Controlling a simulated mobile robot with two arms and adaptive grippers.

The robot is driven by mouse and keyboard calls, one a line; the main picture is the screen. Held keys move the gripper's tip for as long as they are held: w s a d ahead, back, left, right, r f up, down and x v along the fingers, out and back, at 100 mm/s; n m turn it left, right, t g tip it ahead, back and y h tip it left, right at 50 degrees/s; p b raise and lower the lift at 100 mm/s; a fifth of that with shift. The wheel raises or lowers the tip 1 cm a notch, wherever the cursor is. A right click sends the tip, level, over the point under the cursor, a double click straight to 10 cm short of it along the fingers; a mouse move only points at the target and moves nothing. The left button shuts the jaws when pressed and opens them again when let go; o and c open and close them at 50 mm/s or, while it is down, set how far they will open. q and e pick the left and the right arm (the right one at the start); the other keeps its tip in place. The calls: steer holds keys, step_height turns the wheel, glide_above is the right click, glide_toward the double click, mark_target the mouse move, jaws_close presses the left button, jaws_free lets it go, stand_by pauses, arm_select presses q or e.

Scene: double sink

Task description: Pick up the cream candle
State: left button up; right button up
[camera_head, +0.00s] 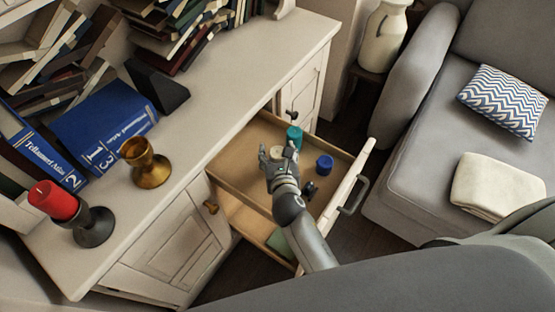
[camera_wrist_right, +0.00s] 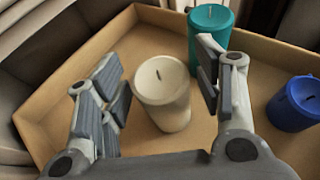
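The cream candle (camera_wrist_right: 163,95) stands upright in the open drawer (camera_head: 237,165). In the right wrist view it sits between the two fingers of my right gripper (camera_wrist_right: 162,88), with a gap showing on both sides. The gripper is open. In the head view my right gripper (camera_head: 277,157) reaches over the drawer and hides part of the cream candle (camera_head: 277,151). My left gripper does not show in either view.
A teal candle (camera_wrist_right: 211,35) stands just behind the cream one, and a blue candle (camera_wrist_right: 297,103) stands to the right. The drawer walls enclose them. A red candle (camera_head: 54,201) and a brass goblet (camera_head: 146,164) stand on the cabinet top. A sofa (camera_head: 440,150) is at the right.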

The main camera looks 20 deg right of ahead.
steer(key=c, duration=0.9)
steer(key=shift+o, duration=0.2)
steer(key=shift+r, duration=0.1)
